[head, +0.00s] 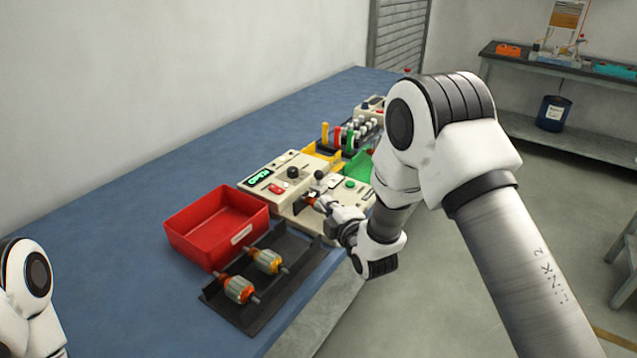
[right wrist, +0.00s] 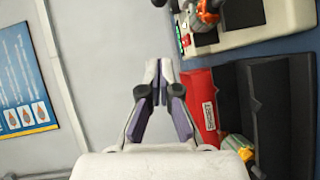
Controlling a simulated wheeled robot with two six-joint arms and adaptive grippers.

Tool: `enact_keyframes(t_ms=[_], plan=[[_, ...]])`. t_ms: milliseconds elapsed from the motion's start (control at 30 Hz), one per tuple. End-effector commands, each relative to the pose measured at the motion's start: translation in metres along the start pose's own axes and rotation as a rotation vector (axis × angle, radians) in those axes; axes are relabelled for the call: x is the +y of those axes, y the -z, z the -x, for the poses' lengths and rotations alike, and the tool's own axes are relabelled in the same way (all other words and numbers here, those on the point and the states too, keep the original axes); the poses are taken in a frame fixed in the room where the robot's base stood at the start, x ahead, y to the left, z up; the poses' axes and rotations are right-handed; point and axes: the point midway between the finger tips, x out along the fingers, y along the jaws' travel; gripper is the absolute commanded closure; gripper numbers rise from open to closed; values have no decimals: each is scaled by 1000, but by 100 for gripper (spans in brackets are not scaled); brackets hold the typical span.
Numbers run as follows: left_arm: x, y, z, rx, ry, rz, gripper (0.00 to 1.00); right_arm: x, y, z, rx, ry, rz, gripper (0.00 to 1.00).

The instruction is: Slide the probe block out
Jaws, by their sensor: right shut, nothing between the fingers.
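The beige tester (head: 285,178) stands on the blue bench, with a lit green display that seems to read OPEN. An armature with orange windings (head: 310,199) sits at its front; it also shows in the right wrist view (right wrist: 207,12). A small dark part with a pale knob (head: 320,177), possibly the probe block, is just behind that armature. My right gripper (head: 333,212) is by the tester's front edge; in the right wrist view its fingers (right wrist: 158,78) are shut and empty, apart from the armature. Only part of my left arm shows, without its gripper.
A red bin (head: 172,240) stands left of the tester. A black tray (head: 232,315) in front holds two armatures (head: 266,261). Colored-handled tools (head: 337,134) and a green bin (head: 358,166) are behind the tester. The bench's left side is clear.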

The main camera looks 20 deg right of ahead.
Motion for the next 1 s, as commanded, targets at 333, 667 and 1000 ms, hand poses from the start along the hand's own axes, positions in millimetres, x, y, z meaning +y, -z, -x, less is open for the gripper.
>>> enact_keyframes(t_ms=[333,667,1000], plan=[[0,0,15,0,0,0,100,1,1,-62,0,0,0,100],[0,0,28,0,0,0,100,1,-21,-116,-1,2,-2,100],[0,0,28,0,0,0,100,-1,-28,-124,0,2,-2,100]])
